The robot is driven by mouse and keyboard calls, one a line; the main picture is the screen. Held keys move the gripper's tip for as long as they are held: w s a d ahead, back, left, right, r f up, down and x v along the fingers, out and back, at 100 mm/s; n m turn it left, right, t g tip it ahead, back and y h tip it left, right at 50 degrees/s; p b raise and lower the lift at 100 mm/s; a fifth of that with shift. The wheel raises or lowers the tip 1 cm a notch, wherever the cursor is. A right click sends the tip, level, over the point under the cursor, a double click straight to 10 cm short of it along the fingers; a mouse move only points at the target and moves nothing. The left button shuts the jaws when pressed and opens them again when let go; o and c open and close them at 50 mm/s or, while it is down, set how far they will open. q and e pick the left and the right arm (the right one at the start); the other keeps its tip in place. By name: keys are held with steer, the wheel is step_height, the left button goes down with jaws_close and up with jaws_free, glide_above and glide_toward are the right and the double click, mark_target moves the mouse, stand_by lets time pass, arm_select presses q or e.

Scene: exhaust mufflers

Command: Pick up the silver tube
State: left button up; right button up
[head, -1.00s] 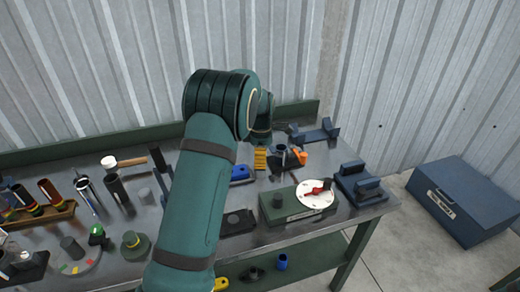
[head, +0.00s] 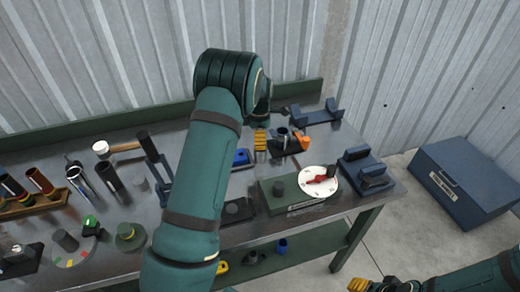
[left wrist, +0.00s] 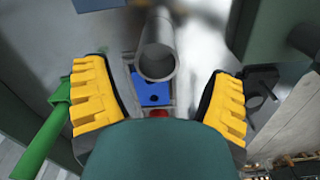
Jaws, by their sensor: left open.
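In the left wrist view, a grey silver tube (left wrist: 157,55) with its open end facing the camera shows between the fingers, above a blue plate with holes. My left gripper (left wrist: 160,105) is open, one yellow finger each side, apart from the tube. In the head view, my left gripper (head: 266,140) is over the back right of the bench; only one yellow finger shows clearly. Beside it a short grey tube (head: 283,134) stands in a dark holder with an orange part; I cannot tell if it is the same tube. My right gripper (head: 372,285) is cut off at the lower edge.
The metal bench (head: 125,207) holds a rack of tubes (head: 35,203), a green box with a white dial (head: 318,181), and blue cradles (head: 318,114). A blue chest (head: 465,182) stands on the floor at right. A corrugated wall is close behind.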

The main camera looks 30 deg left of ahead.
arm_select(q)
steer(key=shift+w+f, duration=0.2)
steer(key=shift+f, duration=2.55)
steer(key=c, duration=1.1)
